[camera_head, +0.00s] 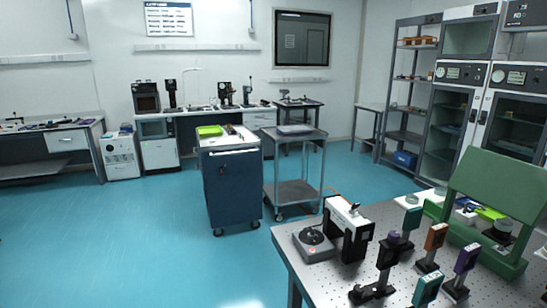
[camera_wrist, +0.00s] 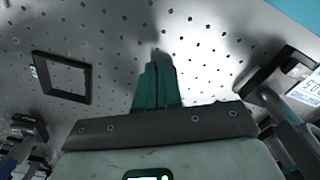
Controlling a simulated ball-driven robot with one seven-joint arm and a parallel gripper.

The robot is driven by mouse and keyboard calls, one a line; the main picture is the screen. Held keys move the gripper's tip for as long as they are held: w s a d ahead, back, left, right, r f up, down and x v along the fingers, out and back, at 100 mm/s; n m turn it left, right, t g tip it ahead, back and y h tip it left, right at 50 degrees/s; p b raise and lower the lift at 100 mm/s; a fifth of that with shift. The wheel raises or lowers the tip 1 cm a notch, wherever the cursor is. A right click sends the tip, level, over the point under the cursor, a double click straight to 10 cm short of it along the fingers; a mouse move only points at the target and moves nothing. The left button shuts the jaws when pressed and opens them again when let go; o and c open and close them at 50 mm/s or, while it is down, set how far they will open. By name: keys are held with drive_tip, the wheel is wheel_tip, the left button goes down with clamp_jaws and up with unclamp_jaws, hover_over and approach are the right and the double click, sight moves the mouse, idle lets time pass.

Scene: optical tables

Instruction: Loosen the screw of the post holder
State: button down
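Several post holders with upright coloured mounts stand on the perforated optical table (camera_head: 345,283): an orange-topped one (camera_head: 434,237), a purple-faced one (camera_head: 466,258), a black one (camera_head: 387,254) and a green one (camera_head: 427,288). Their screws are too small to make out, and I cannot tell which one the task means. In the wrist view my gripper (camera_wrist: 156,62) has its two teal fingers side by side with only a thin seam between them. It looks shut and empty, over the perforated top (camera_wrist: 205,70). I cannot make out my gripper in the head view.
A white-and-black device (camera_head: 349,221) and a grey round-topped box (camera_head: 313,243) stand at the table's left. A large green frame (camera_head: 492,190) stands at its right. In the wrist view, a black square frame (camera_wrist: 40,75) lies left and a dark labelled device (camera_wrist: 272,68) stands right.

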drive_tip(key=shift+w+a+f+p, duration=0.2)
drive_tip(key=shift+f+p, duration=0.2)
drive_tip(key=shift+p, duration=0.25)
drive_tip(key=shift+w+a+f+p, duration=0.15)
drive_tip(key=shift+f+p, duration=0.25)
drive_tip(key=shift+p, duration=0.25)
drive_tip(key=shift+s+a+r, duration=0.1)
drive_tip(key=shift+s+a, duration=0.05)
drive_tip(key=shift+s, duration=0.15)
idle(0.4)
wheel_tip(320, 180, up, 6)
drive_tip(key=p, duration=0.6)
drive_tip(key=shift+r, duration=0.15)
